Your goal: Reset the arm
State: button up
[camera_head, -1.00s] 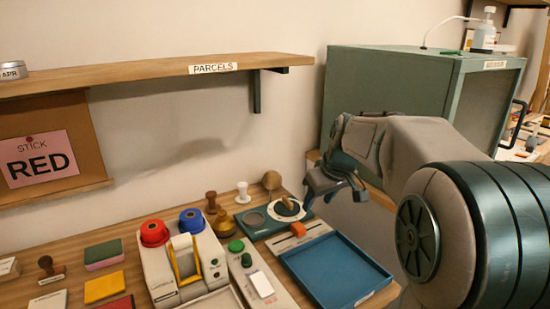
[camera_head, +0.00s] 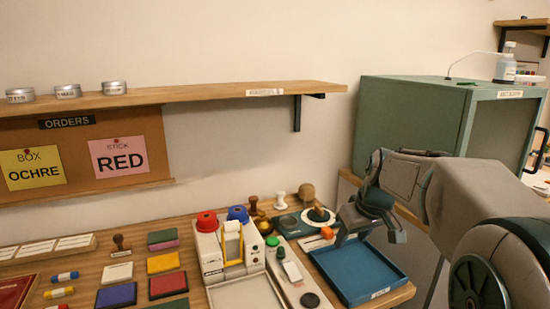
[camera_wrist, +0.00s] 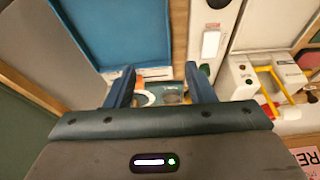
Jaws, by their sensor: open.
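My gripper (camera_head: 372,226) is at the right in the head view, above the blue tray (camera_head: 358,270) at the table's right end. In the wrist view my gripper (camera_wrist: 160,92) points down with its two blue fingers apart and nothing between them. Behind the fingers lie part of the blue tray (camera_wrist: 125,30) and a dark plate with round items, partly hidden. My arm reaches in from the right edge of the head view.
A white device with red and blue knobs (camera_head: 228,252) stands left of the tray. Colour pads (camera_head: 163,262) lie further left. A shelf (camera_head: 190,95) with several tins runs above an orders board (camera_head: 85,153). A green cabinet (camera_head: 415,125) stands behind my arm.

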jog(key=s+a+r+m+p, duration=0.1)
jog(key=s+p, duration=0.4)
jog(key=s, duration=0.6)
jog(key=s+a+r+m+g+h+p, duration=0.1)
jog(key=s+r+m+p, duration=0.1)
jog(key=s+p, duration=0.4)
jog(key=s+m, duration=0.1)
jog(key=s, duration=0.4)
jog(key=shift+s+a+r+m+h, duration=0.15)
jog(key=shift+a+r+m+h, duration=0.05)
jog(key=shift+r+m+h, duration=0.1)
dwell(1.4)
dwell(0.4)
